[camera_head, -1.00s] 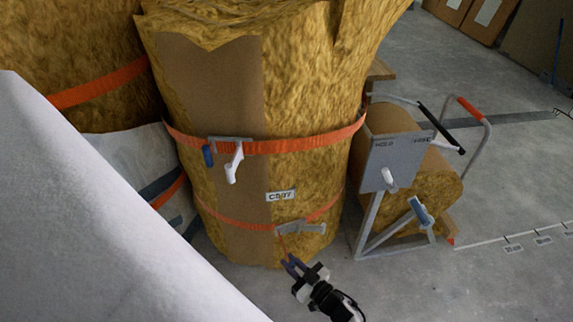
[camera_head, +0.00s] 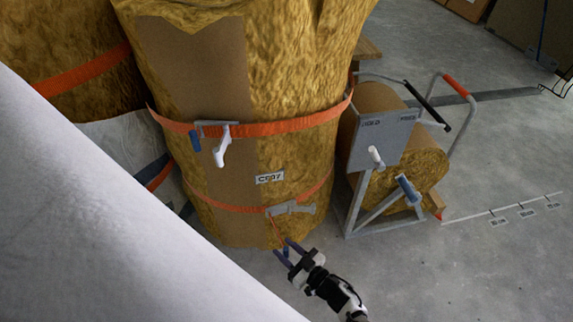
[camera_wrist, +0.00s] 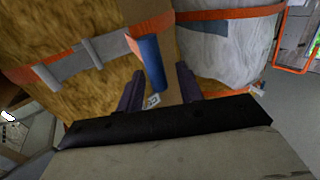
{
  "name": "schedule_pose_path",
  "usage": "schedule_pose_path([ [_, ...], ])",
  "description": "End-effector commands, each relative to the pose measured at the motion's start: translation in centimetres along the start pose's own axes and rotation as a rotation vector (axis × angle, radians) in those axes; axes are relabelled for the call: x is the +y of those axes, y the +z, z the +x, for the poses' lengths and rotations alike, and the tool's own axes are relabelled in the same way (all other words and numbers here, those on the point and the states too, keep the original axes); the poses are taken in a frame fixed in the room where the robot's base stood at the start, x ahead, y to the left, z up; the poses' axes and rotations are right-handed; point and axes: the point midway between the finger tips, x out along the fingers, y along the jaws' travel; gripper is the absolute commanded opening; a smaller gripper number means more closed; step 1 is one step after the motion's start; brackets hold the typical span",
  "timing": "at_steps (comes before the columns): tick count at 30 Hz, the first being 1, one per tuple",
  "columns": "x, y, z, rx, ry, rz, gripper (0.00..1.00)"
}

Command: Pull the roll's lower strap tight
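The lower orange strap (camera_head: 226,208) runs around the tall yellow insulation roll (camera_head: 292,105), with a grey buckle (camera_head: 292,208) at the front right. A loose orange tail (camera_head: 275,230) hangs from the buckle toward my gripper (camera_head: 282,248). In the wrist view the tail's blue end tab (camera_wrist: 149,62) lies between the two dark fingers of my gripper (camera_wrist: 160,75). The fingers stand apart, with a visible gap at the right finger. The buckle (camera_wrist: 75,62) shows at left there. Whether a finger touches the tab is unclear.
An upper orange strap (camera_head: 270,130) has a white lever (camera_head: 221,147) and a blue tab (camera_head: 195,140). A metal-framed cart (camera_head: 385,145) with a small roll stands to the right. A large white surface (camera_head: 100,230) hides the lower left. Bare floor (camera_head: 460,270) lies at lower right.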

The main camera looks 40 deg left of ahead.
Motion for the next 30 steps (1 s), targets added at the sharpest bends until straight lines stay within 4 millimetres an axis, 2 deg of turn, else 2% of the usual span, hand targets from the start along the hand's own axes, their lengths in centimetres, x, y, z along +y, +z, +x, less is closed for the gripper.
schedule_pose_path([
  [5,0.2,0.1,-2.5,-0.004,0.005,-0.001,0.36],
  [12,0.1,0.1,-8.1,-0.005,0.005,-0.001,0.36],
  [18,0.0,0.1,-11.8,-0.003,0.003,0.000,0.36],
  [24,0.0,0.0,-13.6,-0.002,0.001,0.000,0.36],
  [30,0.0,0.0,-13.8,-0.001,0.001,0.000,0.36],
])
